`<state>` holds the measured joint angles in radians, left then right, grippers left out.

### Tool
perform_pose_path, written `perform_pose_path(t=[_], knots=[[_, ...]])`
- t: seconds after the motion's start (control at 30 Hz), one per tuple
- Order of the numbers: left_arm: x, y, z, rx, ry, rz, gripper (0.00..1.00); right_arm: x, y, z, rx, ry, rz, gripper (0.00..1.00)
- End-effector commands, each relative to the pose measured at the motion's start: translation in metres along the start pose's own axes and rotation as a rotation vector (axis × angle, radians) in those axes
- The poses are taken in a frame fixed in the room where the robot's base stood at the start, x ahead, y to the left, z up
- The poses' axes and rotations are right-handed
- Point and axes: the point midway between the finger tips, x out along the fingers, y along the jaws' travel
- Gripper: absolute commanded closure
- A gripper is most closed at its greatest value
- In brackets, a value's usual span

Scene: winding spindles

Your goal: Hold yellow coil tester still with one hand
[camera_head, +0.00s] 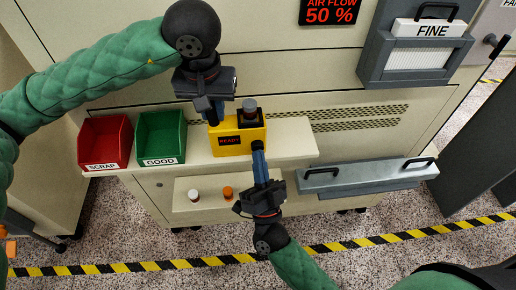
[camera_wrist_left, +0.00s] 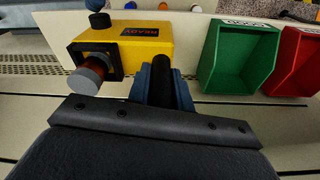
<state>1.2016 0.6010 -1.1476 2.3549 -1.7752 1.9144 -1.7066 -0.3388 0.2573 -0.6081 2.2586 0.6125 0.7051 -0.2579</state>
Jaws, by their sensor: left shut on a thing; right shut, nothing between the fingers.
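The yellow coil tester (camera_head: 229,148) stands on the shelf, its display reading READY. A spindle with a grey cap (camera_head: 249,104) sits in its dark socket; in the left wrist view the tester (camera_wrist_left: 148,45) shows a copper-brown winding (camera_wrist_left: 97,62) under the cap. My left gripper (camera_head: 217,112) reaches down at the tester's back left. In the left wrist view its blue fingers (camera_wrist_left: 163,88) are closed on a black post-like part beside the tester's body. My right gripper (camera_head: 258,148) is shut and empty, its tips close to the tester's front; contact is unclear.
A red SCRAP bin (camera_head: 104,141) and a green GOOD bin (camera_head: 161,137) stand left on the shelf. A white (camera_head: 194,196) and an orange spindle (camera_head: 228,193) stand on the lower shelf. A grey drawer (camera_head: 368,178) juts out at right. The shelf right of the tester is clear.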

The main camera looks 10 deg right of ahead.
Motion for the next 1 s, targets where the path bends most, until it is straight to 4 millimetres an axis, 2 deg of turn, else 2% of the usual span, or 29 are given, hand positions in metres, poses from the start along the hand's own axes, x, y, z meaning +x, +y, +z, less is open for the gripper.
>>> perform_pose_path(t=[0.57, 1.0], knots=[[0.0, 0.0, 0.0, 0.0, -0.001, 0.0, 1.0, 0.001, 0.001, 0.001, 0.0, -0.001, 0.0, 1.0], [0.0, 0.0, 0.0, 0.0, -0.001, 0.0, 1.0, -0.011, -0.008, -0.007, 0.001, -0.001, 0.0, 1.0]])
